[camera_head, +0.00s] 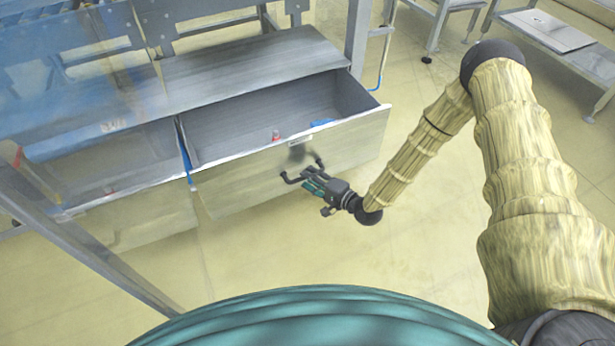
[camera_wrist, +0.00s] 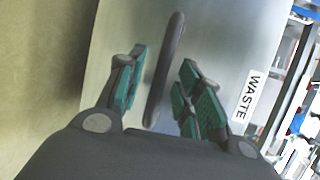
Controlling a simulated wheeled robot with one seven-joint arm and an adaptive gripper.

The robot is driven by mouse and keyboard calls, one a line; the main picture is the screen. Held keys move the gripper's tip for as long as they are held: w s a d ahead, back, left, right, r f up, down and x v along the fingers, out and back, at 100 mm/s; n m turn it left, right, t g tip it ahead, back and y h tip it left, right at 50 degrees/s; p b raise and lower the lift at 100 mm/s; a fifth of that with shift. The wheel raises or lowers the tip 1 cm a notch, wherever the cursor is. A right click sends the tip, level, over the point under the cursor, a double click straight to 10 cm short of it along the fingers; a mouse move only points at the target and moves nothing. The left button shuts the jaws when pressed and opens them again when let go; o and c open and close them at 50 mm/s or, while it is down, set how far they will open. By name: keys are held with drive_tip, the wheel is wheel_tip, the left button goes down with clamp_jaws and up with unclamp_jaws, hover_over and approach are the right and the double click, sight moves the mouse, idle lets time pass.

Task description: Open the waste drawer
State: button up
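The waste drawer (camera_head: 350,140) is pulled out of the grey bench, with its inside showing from above. Its front carries a white label reading WASTE in the wrist view (camera_wrist: 248,95). A dark bar handle (camera_wrist: 165,75) stands off the drawer front. My gripper (camera_head: 308,179) is at the drawer front, below the label. In the wrist view my gripper (camera_wrist: 162,92) has its teal-padded fingers apart, one on each side of the handle. Gaps show between the handle and both pads. In the head view I cannot clearly separate handle from fingers.
A small red item (camera_head: 276,135) and a blue item (camera_head: 322,122) lie in the drawer. Another drawer section (camera_head: 110,165) adjoins on the left, behind a slanted metal post (camera_head: 90,250). Pale floor (camera_head: 430,235) is clear on the right. Metal tables stand at the back right.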

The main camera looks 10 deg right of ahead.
drive_tip(key=v, duration=1)
drive_tip(key=s+a+f+n+g+h, duration=0.2)
drive_tip(key=s+f+n+g, duration=0.15)
drive_tip(key=s, duration=0.35)
drive_tip(key=s+a+f+n+g+h, duration=0.25)
drive_tip(key=s+f+g, duration=0.2)
drive_tip(key=s, duration=0.35)
drive_tip(key=s+d+n+g+h, duration=0.2)
drive_tip(key=s+d, duration=0.1)
drive_tip(key=s, duration=0.5)
drive_tip(key=s+d+n+g+h, duration=0.3)
drive_tip(key=s, duration=0.5)
wheel_tip(320, 180, up, 36)
drive_tip(key=p, duration=3.5)
drive_tip(key=shift+s+d, duration=0.4)
drive_tip(key=shift+s, duration=0.05)
